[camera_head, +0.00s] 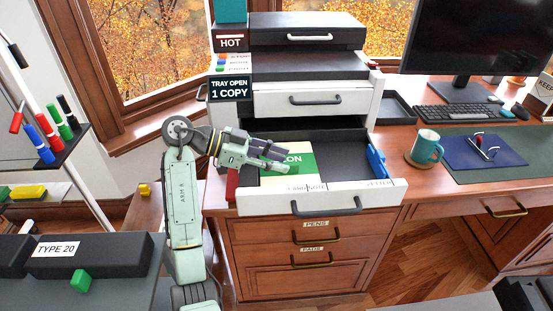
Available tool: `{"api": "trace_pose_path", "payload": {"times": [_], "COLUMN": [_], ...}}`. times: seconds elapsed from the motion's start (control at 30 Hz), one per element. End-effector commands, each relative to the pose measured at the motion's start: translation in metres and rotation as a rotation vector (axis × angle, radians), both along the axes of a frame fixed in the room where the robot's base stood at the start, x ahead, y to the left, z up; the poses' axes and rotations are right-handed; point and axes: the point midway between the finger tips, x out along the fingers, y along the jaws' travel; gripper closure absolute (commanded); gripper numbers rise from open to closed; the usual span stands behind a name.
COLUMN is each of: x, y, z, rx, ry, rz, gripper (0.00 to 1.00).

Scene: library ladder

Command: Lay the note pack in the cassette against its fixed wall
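The cassette (345,191) is a pulled-out printer tray with a white front, a dark floor and a handle. A red upright piece (232,184) stands at its left side and a blue guide (377,161) at its right. A pack with a green band and pale ends (307,165), partly lettered, appears in the left part of the tray; I take it as the note pack. My gripper (279,158) reaches in from the left over the pack and hides part of it. I cannot tell whether its dark fingers touch or hold the pack.
The printer body (310,68) rises behind the tray, with a "TRAY OPEN 1 COPY" sign (230,89). A teal mug (427,146) on a coaster, a blue folder (485,151) and a keyboard (460,114) lie to the right. Closed drawers (315,265) are below.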

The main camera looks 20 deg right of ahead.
Motion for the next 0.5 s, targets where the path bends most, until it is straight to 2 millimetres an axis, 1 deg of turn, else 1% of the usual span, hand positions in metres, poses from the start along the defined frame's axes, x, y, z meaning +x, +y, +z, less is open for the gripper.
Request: {"api": "trace_pose_path", "payload": {"times": [0.1,0.2,0.27,0.5], "x": [0.000,0.000,0.003,0.014], "y": [0.000,0.000,0.010,0.048], "z": [0.005,0.017,0.018,0.034], "rx": [0.000,0.000,-0.001,-0.001], "ry": [0.000,0.000,0.000,0.000], "rz": [0.000,0.001,0.004,0.002], "gripper": [0.67,0.67,0.67,0.67]}}
